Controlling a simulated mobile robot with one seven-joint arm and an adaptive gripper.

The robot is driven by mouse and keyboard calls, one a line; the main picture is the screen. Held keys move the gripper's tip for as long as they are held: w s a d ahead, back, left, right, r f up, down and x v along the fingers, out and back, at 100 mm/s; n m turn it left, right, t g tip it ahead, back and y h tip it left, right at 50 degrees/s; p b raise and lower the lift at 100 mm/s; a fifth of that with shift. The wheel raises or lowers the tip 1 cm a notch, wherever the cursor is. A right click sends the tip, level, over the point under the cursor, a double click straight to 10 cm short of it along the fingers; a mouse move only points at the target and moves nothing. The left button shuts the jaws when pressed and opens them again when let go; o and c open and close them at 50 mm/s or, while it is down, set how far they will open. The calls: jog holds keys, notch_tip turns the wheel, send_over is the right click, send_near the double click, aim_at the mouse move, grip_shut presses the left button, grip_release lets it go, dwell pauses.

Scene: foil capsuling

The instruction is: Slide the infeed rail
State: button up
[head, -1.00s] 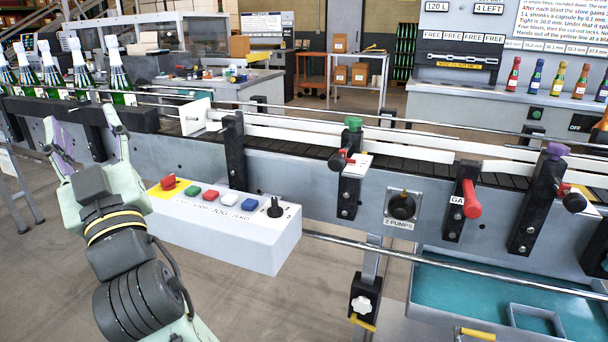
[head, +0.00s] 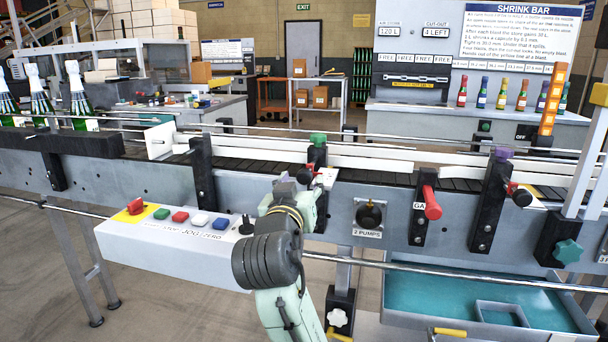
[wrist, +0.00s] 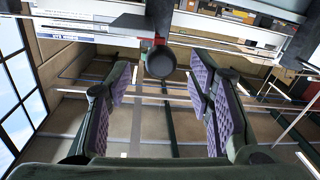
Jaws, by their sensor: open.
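A long white rail (head: 385,162) runs along the conveyor, with a white end plate (head: 159,141) near its left end; I take it for the infeed rail. A post with a green knob (head: 318,138) stands at the rail and carries a black round knob with a red part, mostly behind my gripper in the head view. My gripper (head: 294,182) is just in front of this post. In the wrist view the black knob (wrist: 160,62) sits between the open, purple-padded fingers, near their tips. I see no finger touching it.
A control box (head: 170,240) with coloured buttons is left of my arm. A red gate handle (head: 431,203) and a purple-knobbed post (head: 497,175) stand to the right. A steel bar (head: 400,267) and a teal tray (head: 400,290) lie below. Bottles (head: 40,100) stand at the far left.

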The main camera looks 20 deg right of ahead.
aim_at(304, 179)
jog(key=shift+p+x, duration=0.3)
jog(key=shift+x, duration=1.8)
jog(key=shift+c, duration=0.3)
grip_shut()
